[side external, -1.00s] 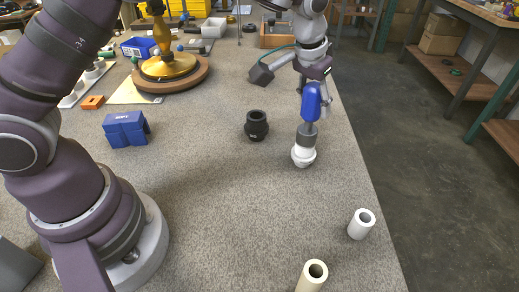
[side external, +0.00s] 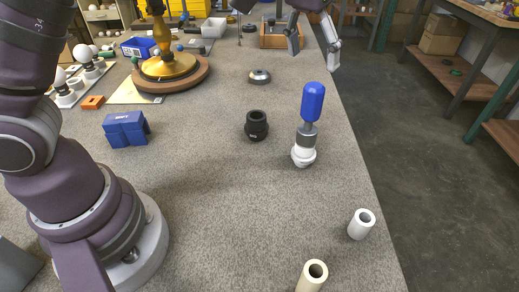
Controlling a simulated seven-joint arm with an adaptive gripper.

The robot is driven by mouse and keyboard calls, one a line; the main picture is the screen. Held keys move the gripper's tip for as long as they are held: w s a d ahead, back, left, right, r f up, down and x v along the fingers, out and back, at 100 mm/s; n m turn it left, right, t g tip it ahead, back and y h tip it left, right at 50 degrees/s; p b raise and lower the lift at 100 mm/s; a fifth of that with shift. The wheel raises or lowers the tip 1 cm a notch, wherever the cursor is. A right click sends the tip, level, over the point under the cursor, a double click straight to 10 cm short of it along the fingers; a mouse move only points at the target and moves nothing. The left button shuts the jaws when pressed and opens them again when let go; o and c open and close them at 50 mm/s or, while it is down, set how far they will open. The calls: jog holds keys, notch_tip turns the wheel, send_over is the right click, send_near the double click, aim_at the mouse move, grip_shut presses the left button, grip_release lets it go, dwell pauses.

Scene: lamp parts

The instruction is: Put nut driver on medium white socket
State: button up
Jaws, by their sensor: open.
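The nut driver (side external: 312,106), with a blue handle and a grey lower end, stands upright on the white socket (side external: 303,155) near the table's right side. Its grey end meets the top of the socket; how deep it sits I cannot tell. My gripper (side external: 314,60) is above and behind the nut driver, apart from it. Its two fingers are spread wide with nothing between them. The upper part of my gripper is cut off by the top edge of the picture.
A black socket (side external: 256,125) stands left of the white one. A white tube (side external: 361,224) and a cream tube (side external: 312,276) stand nearer.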

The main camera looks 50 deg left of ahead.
jog(key=s+a+r+t, duration=0.1)
jog(key=s+a+r, duration=0.4)
jog(key=s, duration=0.5)
jog(key=s+a+f+t, duration=0.1)
jog(key=s+a+f, duration=0.2)
jog(key=s+f, duration=0.3)
jog(key=shift+s+a+f, duration=0.25)
jog(key=shift+s+f, duration=0.05)
jog(key=shift+s, duration=0.75)
